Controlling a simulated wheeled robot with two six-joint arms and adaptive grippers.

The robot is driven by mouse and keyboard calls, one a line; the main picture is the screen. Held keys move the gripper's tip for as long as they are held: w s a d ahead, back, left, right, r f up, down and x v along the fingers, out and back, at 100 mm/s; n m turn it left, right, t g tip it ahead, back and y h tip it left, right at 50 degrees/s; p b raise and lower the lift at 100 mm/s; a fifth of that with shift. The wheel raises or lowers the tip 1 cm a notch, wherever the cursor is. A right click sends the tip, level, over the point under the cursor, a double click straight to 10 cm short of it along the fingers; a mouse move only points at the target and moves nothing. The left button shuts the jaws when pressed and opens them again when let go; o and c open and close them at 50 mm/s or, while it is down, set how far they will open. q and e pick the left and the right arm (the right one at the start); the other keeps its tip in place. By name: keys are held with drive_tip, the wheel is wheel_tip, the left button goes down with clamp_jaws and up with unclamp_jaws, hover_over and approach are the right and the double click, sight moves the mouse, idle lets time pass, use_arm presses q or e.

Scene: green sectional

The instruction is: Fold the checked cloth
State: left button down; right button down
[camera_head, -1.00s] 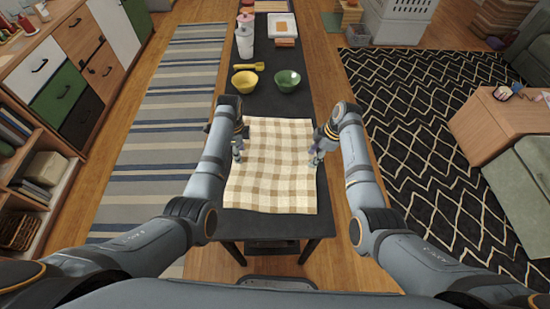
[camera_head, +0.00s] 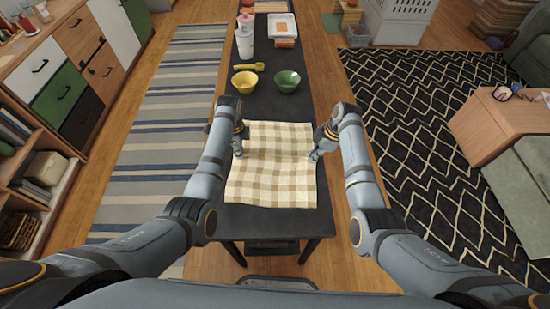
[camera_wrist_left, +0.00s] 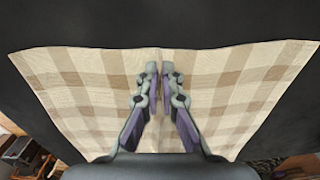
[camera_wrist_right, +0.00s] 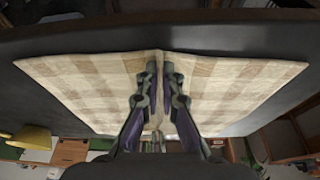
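The checked cloth (camera_head: 271,170), cream and tan, lies spread on the dark table in the head view. My left gripper (camera_head: 238,154) is at its left edge and my right gripper (camera_head: 313,157) at its right edge. In the left wrist view the fingers of the left gripper (camera_wrist_left: 158,75) are nearly together, with a raised crease of the cloth (camera_wrist_left: 220,85) between them. In the right wrist view the fingers of the right gripper (camera_wrist_right: 160,70) are also close together on a pinched ridge of the cloth (camera_wrist_right: 225,80). The cloth's underside is hidden.
A yellow bowl (camera_head: 247,84) and a green bowl (camera_head: 287,81) stand beyond the cloth on the narrow dark table (camera_head: 270,220). A yellow scoop (camera_head: 249,66), a white bottle (camera_head: 245,42) and a white tray (camera_head: 281,25) are farther back. Bare table shows at the near end.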

idle(0.3)
